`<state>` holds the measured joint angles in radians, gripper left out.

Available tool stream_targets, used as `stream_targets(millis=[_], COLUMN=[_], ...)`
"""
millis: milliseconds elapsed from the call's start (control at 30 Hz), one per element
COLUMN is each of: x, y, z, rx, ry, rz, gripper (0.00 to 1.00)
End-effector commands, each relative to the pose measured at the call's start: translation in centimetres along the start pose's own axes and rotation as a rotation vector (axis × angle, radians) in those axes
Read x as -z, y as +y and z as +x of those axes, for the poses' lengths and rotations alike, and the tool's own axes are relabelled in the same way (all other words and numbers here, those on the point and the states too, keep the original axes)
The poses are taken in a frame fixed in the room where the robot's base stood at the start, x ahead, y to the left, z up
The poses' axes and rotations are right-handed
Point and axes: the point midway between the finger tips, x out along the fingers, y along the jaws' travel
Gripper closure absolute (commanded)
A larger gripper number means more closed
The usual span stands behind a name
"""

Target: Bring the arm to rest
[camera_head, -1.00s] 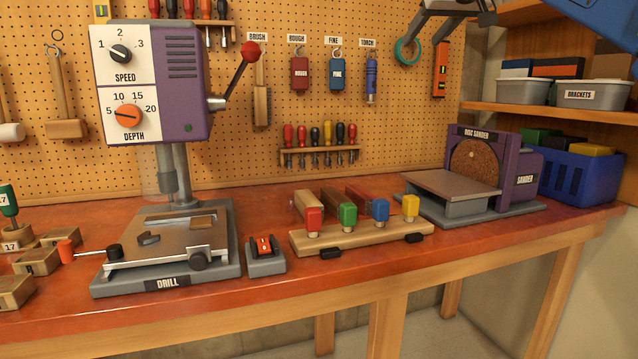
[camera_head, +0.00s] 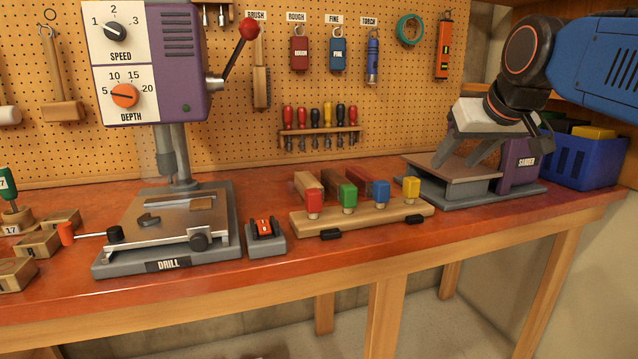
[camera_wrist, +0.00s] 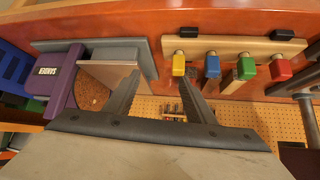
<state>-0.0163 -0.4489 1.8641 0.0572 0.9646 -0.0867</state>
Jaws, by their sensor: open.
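My gripper (camera_head: 455,162) hangs in front of the purple disc sander (camera_head: 519,165) at the right of the bench, its fingers pointing down and left. The fingers are spread apart with nothing between them. They hide the sanding disc and part of the sander's table (camera_head: 452,178) in the head view. In the wrist view my gripper (camera_wrist: 157,85) is also open and empty, with the sander (camera_wrist: 64,82) on the left and the wooden rack of coloured handles (camera_wrist: 232,45) on the right. I cannot tell how close the fingertips are to the sander table.
The drill press (camera_head: 170,225) stands on the left of the red workbench (camera_head: 300,250). A small grey block with a red switch (camera_head: 264,230) and the handle rack lie in the middle. A blue crate (camera_head: 585,163) stands behind right. Tools hang on the pegboard (camera_head: 215,130).

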Motion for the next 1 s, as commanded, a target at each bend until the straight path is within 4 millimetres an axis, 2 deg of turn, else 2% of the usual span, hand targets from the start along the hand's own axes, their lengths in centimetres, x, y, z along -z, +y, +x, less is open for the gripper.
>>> stream_targets(millis=[33,100,400,500,600,700,800,1000], x=[-3.4,-7.6,-25.6,-30.6,-34.3,-36.5,-37.5,-37.6], y=[0.0,0.0,-0.1,-0.1,-0.1,-0.1,-0.2,-0.2], z=[0.6,1.5,5.1,6.0,6.7,7.1,7.2,7.3], rx=[-0.003,-0.008,-0.030,-0.036,-0.042,-0.045,-0.046,-0.046], ry=[-0.031,-0.073,-0.242,-0.287,-0.320,-0.340,-0.349,-0.351], rz=[0.007,0.015,0.052,0.060,0.066,0.070,0.072,0.072], gripper=[0.50,0.50,0.50,0.50,0.50,0.50,0.50,0.50])
